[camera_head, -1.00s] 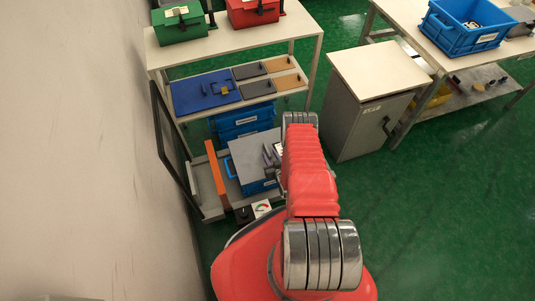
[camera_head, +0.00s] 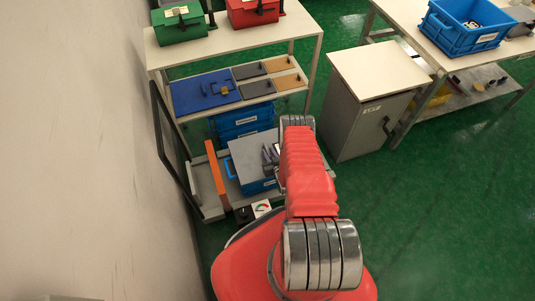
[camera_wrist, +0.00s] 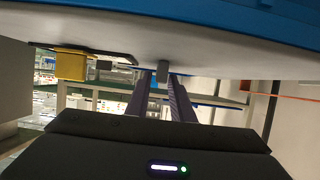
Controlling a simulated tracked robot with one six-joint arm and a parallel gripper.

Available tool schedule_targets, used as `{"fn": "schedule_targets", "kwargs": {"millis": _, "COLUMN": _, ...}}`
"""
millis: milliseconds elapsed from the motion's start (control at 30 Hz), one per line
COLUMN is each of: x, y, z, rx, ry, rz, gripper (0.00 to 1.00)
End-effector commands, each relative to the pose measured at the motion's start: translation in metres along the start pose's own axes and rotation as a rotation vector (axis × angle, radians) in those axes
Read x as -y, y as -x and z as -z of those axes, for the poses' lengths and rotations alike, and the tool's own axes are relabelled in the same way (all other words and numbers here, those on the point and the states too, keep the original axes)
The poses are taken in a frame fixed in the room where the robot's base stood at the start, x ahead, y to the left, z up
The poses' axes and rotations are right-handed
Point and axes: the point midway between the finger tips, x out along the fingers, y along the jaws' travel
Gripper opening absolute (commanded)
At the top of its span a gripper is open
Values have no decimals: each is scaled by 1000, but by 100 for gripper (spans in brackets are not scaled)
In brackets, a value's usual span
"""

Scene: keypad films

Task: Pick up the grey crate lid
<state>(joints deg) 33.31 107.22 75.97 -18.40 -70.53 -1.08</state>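The grey crate lid (camera_head: 247,157) lies flat on a blue crate (camera_head: 262,187) on the low shelf in the head view. In the wrist view the pale underside-up picture shows a broad grey surface, apparently the lid (camera_wrist: 225,56), with a blue edge beyond it. A small grey knob (camera_wrist: 163,73) stands out from it. My gripper (camera_head: 268,154) is over the right part of the lid, partly hidden by my arm. In the wrist view my gripper's fingers (camera_wrist: 159,82) are apart, with the knob in line between their tips; contact cannot be told.
A yellow block (camera_wrist: 70,65) is beside a dark plate at the left in the wrist view. An orange panel (camera_head: 217,174) stands left of the crate. The shelf above (camera_head: 262,92) holds flat lids.

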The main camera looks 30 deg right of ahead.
Motion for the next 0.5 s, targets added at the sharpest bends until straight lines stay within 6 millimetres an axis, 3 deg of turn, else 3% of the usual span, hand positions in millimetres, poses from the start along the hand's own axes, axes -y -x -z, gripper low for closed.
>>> {"fn": "schedule_targets", "kwargs": {"millis": 267, "x": 0, "y": 0, "z": 0, "rx": 0, "ry": 0, "rz": 0, "gripper": 1}}
{"fn": "schedule_targets", "kwargs": {"millis": 500, "x": 0, "y": 0, "z": 0, "rx": 0, "ry": 0, "rz": 0, "gripper": 0}}
